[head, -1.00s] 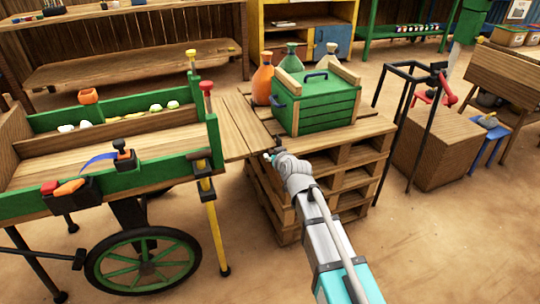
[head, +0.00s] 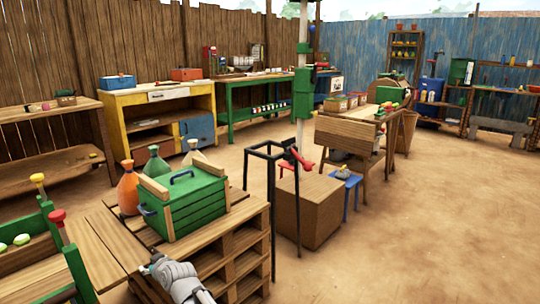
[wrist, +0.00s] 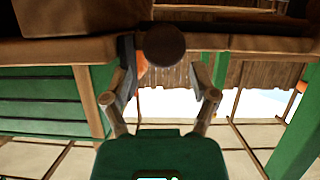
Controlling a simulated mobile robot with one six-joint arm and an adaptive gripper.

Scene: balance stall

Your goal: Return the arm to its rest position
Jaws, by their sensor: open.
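My arm (head: 182,283) shows at the bottom edge of the head view, lower left of centre, in front of the wooden pallet stack (head: 240,243). My gripper (head: 148,268) is at its tip, small and low beside the stack's near left side. In the wrist view my gripper (wrist: 165,78) has its two fingers spread apart, with nothing held between them. A dark round knob-like thing (wrist: 165,45) shows just beyond the fingertips; I cannot tell whether it touches them.
A green crate (head: 185,203) and several bottles, one orange (head: 128,188), stand on the pallets. A green cart (head: 40,255) is at left. A black metal frame (head: 272,205) and brown box (head: 310,212) stand right of the pallets. Open floor (head: 430,235) lies to the right.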

